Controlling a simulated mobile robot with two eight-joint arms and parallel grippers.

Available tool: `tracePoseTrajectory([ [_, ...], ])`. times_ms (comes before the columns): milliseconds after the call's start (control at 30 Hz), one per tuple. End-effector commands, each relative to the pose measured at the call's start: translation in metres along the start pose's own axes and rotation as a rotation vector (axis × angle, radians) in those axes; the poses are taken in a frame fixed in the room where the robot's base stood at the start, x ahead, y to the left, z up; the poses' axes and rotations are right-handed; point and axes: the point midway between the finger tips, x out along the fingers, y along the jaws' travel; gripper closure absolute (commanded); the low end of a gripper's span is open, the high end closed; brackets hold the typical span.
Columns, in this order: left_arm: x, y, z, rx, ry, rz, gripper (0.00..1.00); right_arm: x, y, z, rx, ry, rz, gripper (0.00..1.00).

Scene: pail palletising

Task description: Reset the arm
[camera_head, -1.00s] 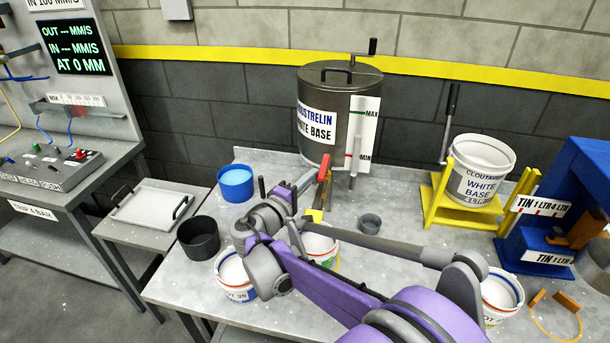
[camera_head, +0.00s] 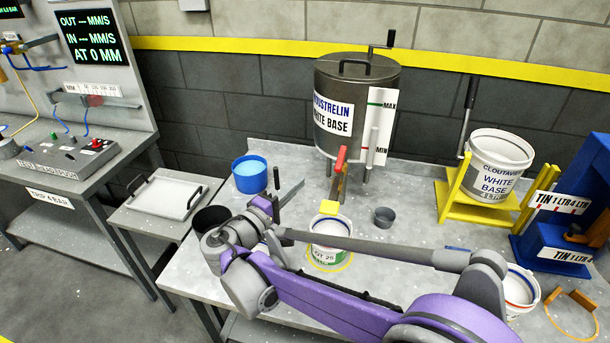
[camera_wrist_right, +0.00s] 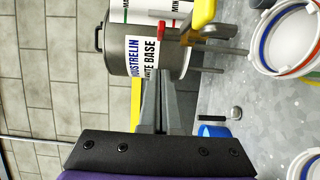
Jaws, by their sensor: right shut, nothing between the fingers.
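My right gripper (camera_head: 301,183) is over the bench, left of the tank's tap and near the blue pot. Its fingers are shut and empty; they also show in the wrist view (camera_wrist_right: 157,80), pointing towards the tank. My purple right arm reaches across the bench from the lower right. The dark grey tank (camera_head: 338,140) reads "WHITE BASE" and has a red-handled tap (camera_head: 340,160). My left gripper is out of view.
A blue pot (camera_head: 250,180) and a black pot (camera_head: 207,219) stand at the bench's left. A small grey cup (camera_head: 384,217) stands right of the tap. A Cloutavin pail (camera_head: 497,165) rests in a yellow cradle (camera_head: 455,200). Another white pail (camera_head: 518,290) stands at right.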

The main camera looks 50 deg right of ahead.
Motion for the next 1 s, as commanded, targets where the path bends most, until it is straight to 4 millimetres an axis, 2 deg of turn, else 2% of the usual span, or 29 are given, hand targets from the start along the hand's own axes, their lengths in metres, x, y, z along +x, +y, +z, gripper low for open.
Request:
tracePoseTrajectory([
  [133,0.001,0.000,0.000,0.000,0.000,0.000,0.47,-0.013,0.000,0.001,0.000,0.002,0.000,1.00],
  [467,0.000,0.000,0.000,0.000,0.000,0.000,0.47,-0.017,-0.001,0.003,0.001,0.002,-0.011,1.00],
  [567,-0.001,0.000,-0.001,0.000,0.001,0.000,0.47,-0.021,-0.014,0.008,0.006,0.019,-0.089,1.00],
  [667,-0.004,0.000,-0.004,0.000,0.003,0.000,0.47,-0.035,-0.043,0.019,0.021,0.057,-0.264,1.00],
  [767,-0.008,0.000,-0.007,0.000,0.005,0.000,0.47,-0.066,-0.083,0.033,0.054,0.118,-0.508,1.00],
  [867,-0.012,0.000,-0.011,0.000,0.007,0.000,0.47,-0.109,-0.120,0.045,0.106,0.181,-0.763,1.00],
  [1000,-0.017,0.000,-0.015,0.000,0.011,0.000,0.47,-0.179,-0.156,0.058,0.203,0.263,-1.096,1.00],
])
